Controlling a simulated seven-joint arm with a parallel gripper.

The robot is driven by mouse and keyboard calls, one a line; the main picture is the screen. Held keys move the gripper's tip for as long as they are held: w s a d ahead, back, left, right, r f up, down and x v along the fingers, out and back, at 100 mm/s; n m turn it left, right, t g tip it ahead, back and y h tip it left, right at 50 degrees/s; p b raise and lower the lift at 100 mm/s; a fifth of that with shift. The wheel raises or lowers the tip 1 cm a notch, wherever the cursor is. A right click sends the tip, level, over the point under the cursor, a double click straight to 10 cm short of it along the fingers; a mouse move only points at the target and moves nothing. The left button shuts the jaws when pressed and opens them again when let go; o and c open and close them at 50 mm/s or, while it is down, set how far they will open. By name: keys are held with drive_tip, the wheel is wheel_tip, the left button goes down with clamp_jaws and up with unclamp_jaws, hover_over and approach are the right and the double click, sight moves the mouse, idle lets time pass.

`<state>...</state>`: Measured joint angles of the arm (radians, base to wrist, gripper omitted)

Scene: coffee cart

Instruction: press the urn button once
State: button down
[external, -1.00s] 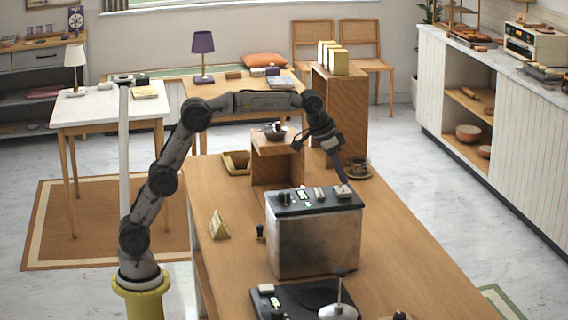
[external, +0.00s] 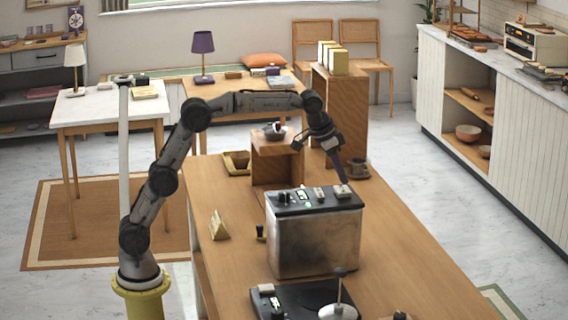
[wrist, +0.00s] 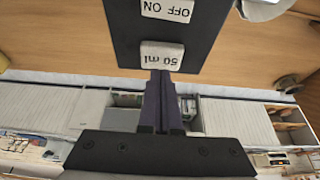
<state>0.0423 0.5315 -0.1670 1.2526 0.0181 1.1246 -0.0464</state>
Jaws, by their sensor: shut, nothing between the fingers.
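The urn (external: 313,240) is a metal box with a black top, standing on the wooden counter. Its top carries a small display and several pale controls. In the wrist view, one pale button (wrist: 162,55) reads "50 ml" and another control (wrist: 166,10) reads "OFF ON". The "50 ml" button also shows near the top's right end in the external view (external: 343,191). My gripper (external: 345,182) points down at that button, fingers shut and empty. In the wrist view the fingertips (wrist: 161,76) meet the button's edge; I cannot tell whether they touch or press it.
A dark cup (external: 358,168) stands behind the urn. A wooden stand (external: 277,165) with a small bowl on it is behind left, and a triangular sign (external: 218,226) at left. A dark appliance (external: 300,302) sits in front. The counter right of the urn is clear.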

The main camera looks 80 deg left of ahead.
drive_tip(key=shift+f, duration=0.95)
drive_tip(key=shift+r, duration=1)
idle(1.3)
